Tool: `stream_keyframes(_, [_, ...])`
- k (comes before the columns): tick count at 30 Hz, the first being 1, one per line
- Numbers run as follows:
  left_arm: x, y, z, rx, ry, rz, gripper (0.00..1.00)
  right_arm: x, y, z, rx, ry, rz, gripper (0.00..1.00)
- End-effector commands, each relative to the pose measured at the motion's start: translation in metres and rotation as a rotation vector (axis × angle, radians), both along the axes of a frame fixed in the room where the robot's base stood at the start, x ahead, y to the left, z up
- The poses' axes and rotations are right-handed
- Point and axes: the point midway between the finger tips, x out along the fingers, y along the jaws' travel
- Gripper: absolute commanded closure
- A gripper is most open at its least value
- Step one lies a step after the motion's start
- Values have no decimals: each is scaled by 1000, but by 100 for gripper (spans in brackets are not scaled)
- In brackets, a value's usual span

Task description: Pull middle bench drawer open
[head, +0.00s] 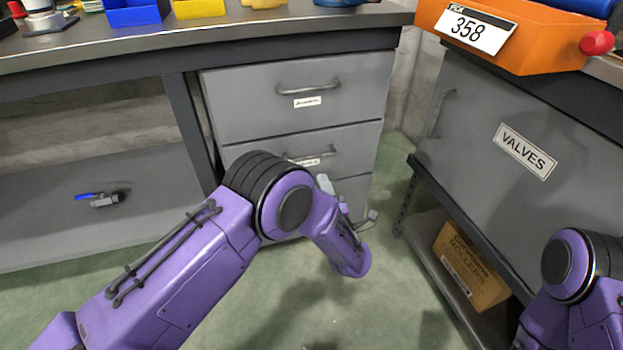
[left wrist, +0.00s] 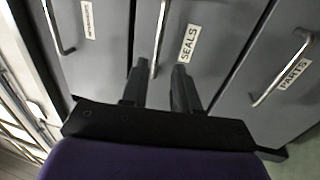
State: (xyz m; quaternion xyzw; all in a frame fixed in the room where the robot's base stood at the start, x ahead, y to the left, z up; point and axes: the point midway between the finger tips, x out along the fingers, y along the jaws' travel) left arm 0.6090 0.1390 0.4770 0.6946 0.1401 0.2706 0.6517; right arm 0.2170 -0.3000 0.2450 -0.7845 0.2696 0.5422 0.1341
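The bench drawer unit has three grey drawers. The middle drawer (head: 353,143) looks shut, flush with the top drawer. Its bar handle (head: 300,158) is partly hidden behind my left arm. In the left wrist view the middle drawer carries the label SEALS (left wrist: 189,44), and its handle (left wrist: 160,38) runs down toward the gap between my fingers. My left gripper (left wrist: 158,70) is open, one finger on each side of the handle's line. I cannot tell whether the fingers touch it. My right arm shows at the lower right, but its gripper is out of view.
The top drawer (head: 240,105) is above; the bottom drawer, labelled PARTS (left wrist: 293,74), is below. A VALVES cabinet (head: 480,150) stands at the right, with a cardboard box (head: 468,265) on its lower shelf. An orange bin (head: 530,45) sits on top. Green floor lies in front.

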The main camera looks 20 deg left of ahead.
Motion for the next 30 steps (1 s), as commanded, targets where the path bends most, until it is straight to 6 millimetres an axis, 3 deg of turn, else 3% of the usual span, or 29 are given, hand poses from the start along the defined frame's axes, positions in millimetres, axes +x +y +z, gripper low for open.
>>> stream_keyframes(15, [77,52,18,-4,-6,4,70,-2,2,-26,4,3,-2,57])
stream_keyframes(26, [85,58,22,-2,-4,1,70,-2,2,-26,5,4,-3,57])
stream_keyframes(29, [85,57,22,-2,-4,1,99,-2,2,-26,5,4,-3,57])
stream_keyframes(30, [85,57,22,-2,-4,1,100,-2,2,-26,5,4,-3,57])
